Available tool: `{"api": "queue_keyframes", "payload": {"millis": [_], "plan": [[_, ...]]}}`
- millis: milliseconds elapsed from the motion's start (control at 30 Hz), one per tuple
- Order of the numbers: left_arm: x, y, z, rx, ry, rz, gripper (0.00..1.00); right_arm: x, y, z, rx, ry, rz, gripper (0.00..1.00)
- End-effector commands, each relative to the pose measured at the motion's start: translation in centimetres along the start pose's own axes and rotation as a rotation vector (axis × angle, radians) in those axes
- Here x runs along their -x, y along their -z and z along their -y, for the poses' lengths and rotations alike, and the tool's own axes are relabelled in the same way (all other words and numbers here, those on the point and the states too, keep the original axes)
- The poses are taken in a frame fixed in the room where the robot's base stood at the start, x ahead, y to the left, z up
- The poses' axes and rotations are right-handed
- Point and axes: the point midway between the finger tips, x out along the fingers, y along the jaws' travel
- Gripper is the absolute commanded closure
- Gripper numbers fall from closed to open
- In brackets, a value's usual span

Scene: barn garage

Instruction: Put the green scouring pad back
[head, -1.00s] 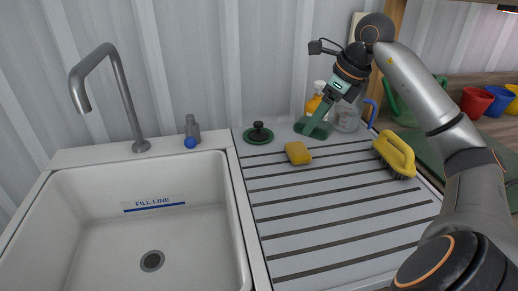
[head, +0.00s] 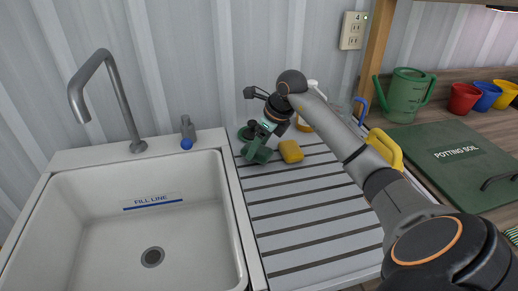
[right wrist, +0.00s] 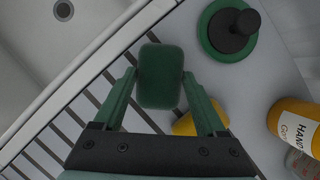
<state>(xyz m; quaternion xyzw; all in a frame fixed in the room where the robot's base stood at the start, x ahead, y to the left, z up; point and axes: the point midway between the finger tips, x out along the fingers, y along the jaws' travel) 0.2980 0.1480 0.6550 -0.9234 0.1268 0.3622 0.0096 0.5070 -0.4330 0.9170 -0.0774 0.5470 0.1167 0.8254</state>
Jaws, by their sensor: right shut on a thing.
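The green scouring pad (right wrist: 160,77) is a dark green rounded block between the fingertips of my right gripper (right wrist: 158,82), which is shut on it. In the head view the right gripper (head: 257,151) is at the back left of the ribbed drainboard (head: 300,205), near the sink's edge. The pad's height above the board is hard to tell. A yellow sponge (head: 291,151) lies just right of the gripper; in the right wrist view a finger partly covers it (right wrist: 184,124). My left gripper is not in view.
A green-based black-knobbed plug (right wrist: 230,32) stands close behind the pad. An orange hand soap bottle (right wrist: 297,122) is at the back. The white sink (head: 180,230) lies left. A yellow brush (head: 386,147) is partly behind my arm. The front drainboard is clear.

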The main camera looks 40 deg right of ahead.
Motion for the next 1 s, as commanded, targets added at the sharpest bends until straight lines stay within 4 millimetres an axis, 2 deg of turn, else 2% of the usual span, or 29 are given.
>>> {"api": "queue_keyframes", "payload": {"millis": [100, 467, 500, 733, 1000], "plan": [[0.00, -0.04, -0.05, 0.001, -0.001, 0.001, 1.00, -1.17, 0.53, -0.03, -0.001, -0.001, 0.000, 0.79], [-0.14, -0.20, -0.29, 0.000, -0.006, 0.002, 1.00, -1.51, 0.69, 0.06, 0.000, 0.001, 0.001, 0.79], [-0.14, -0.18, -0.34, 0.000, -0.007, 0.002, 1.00, -1.55, 0.71, 0.06, 0.000, 0.001, 0.001, 0.25], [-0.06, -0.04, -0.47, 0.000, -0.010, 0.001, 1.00, -1.48, 0.68, 0.04, 0.000, 0.000, 0.001, 0.00], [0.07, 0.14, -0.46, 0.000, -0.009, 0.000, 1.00, -1.24, 0.56, 0.01, 0.000, 0.000, 0.001, 0.00]]}}
